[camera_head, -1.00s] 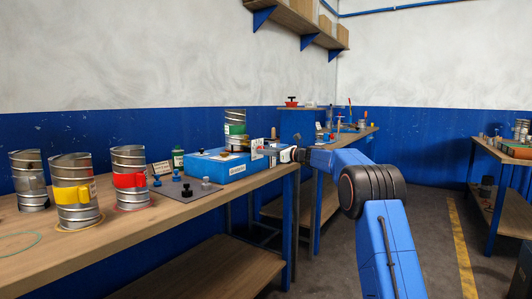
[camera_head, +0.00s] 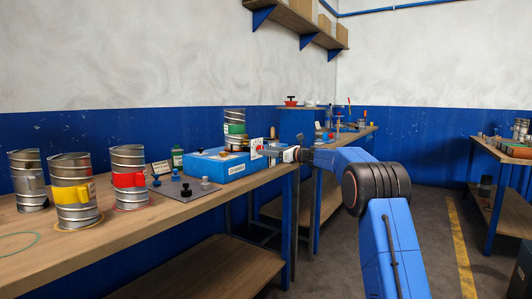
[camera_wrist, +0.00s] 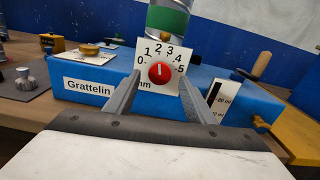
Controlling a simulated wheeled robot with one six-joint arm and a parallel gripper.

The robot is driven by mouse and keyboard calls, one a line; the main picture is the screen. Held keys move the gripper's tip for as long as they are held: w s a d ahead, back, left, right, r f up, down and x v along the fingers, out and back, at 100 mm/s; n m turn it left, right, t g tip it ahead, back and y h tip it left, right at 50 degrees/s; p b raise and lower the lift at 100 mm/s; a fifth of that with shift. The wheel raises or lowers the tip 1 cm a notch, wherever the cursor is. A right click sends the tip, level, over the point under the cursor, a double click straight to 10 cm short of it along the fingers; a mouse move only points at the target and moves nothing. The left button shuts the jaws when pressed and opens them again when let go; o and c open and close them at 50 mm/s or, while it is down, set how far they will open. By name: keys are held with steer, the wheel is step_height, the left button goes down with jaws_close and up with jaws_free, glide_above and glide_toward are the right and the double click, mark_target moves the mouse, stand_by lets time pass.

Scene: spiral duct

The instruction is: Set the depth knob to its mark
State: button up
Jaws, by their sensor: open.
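The depth knob (camera_wrist: 161,73) is a red round knob with a white line, on a white dial plate (camera_wrist: 146,78) marked 0 to 5 and mm. Its line points roughly up, near the 2. The plate is on the front of a blue box (camera_wrist: 100,74) labelled Grattelin, which also shows in the head view (camera_head: 208,164). My gripper (camera_wrist: 158,100) is open, with one finger on each side of the dial plate, apart from the knob. In the head view my gripper (camera_head: 272,152) is at the box's right end. I cannot tell which mark is the set one.
A metal duct with a green band (camera_head: 235,128) stands on the box. A small scale plate marked mm (camera_wrist: 226,98) is right of the dial. Several ducts, with yellow (camera_head: 72,194) and red (camera_head: 128,180) tags among them, stand on the bench left. Floor is free right of the bench.

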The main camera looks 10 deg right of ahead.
steer(key=v, duration=1.5)
steer(key=shift+s+d, duration=0.25)
steer(key=shift+d, duration=0.05)
steer(key=s+a+f+n+g+h, duration=0.15)
steer(key=s+a+n, duration=0.3)
steer(key=s, duration=0.65)
steer(key=s+a+f+n+g+h, duration=0.1)
steer(key=s+a+f+n+g, duration=0.3)
steer(key=s, duration=0.6)
steer(key=s+a+f+n+g+h, duration=0.15)
steer(key=s+a+n, duration=0.35)
steer(key=s, duration=0.6)
steer(key=s+d+f+n+h, duration=0.2)
steer(key=s+f, duration=0.4)
steer(key=s, duration=0.5)
steer(key=s+d+f+n+h, duration=0.2)
steer(key=s+f+n+h, duration=0.2)
steer(key=s, duration=0.8)
steer(key=s+d+f+n+g+h, duration=0.1)
steer(key=s+f+n, duration=0.5)
steer(key=s, duration=0.6)
step_height(320, 180, down, 3)
steer(key=shift+s+d+r+n+h, duration=0.2)
steer(key=shift+d+n+h, duration=0.15)
steer(key=shift+d+h, duration=0.6)
